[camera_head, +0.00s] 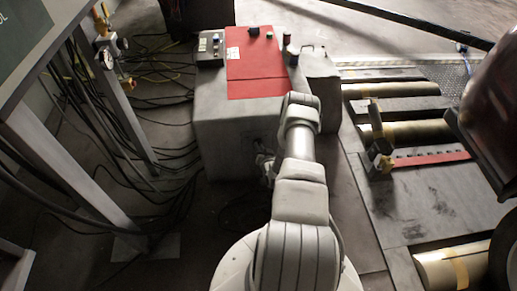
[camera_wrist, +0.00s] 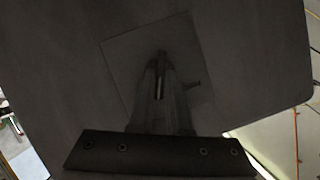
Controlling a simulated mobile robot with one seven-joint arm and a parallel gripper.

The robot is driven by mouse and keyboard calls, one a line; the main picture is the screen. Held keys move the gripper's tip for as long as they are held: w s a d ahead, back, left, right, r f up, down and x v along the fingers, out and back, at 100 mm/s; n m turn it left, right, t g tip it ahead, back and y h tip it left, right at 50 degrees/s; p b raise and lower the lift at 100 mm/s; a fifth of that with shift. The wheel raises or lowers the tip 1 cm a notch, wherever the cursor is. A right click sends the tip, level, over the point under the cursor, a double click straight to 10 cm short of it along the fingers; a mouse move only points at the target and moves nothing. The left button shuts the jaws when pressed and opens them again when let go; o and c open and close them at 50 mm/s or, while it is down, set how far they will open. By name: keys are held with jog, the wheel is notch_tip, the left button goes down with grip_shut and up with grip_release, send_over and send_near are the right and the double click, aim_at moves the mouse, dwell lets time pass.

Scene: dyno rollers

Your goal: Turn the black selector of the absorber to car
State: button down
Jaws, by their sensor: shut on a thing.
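The absorber (camera_head: 222,140) is a grey box with a red panel on top, in the middle of the head view. My arm reaches down to its front face, and my gripper (camera_head: 266,160) is partly hidden behind the arm there. In the wrist view, my gripper (camera_wrist: 161,60) points at a square plate (camera_wrist: 122,55) on the dark front face and is shut on the black selector. The view is very dark, and I cannot read any marking or tell the selector's setting.
A metal frame (camera_head: 125,120) with gauges and many loose cables (camera_head: 160,150) stands to the left. Rollers (camera_head: 405,107) and a red strip (camera_head: 430,158) lie to the right, beside a dark vehicle (camera_head: 490,105). A small control box (camera_head: 210,48) sits on the absorber.

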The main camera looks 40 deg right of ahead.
jog(key=shift+s+d+f+m+t+y, duration=0.1)
jog(key=shift+m+t+y, duration=0.25)
jog(key=shift+m, duration=0.45)
jog(key=shift+s+d+f+m+t+y, duration=0.1)
jog(key=shift+m+t+y, duration=0.25)
jog(key=shift+m, duration=0.45)
jog(key=c, duration=0.9)
grip_release()
jog(key=shift+w, duration=0.1)
jog(key=shift+r, duration=0.1)
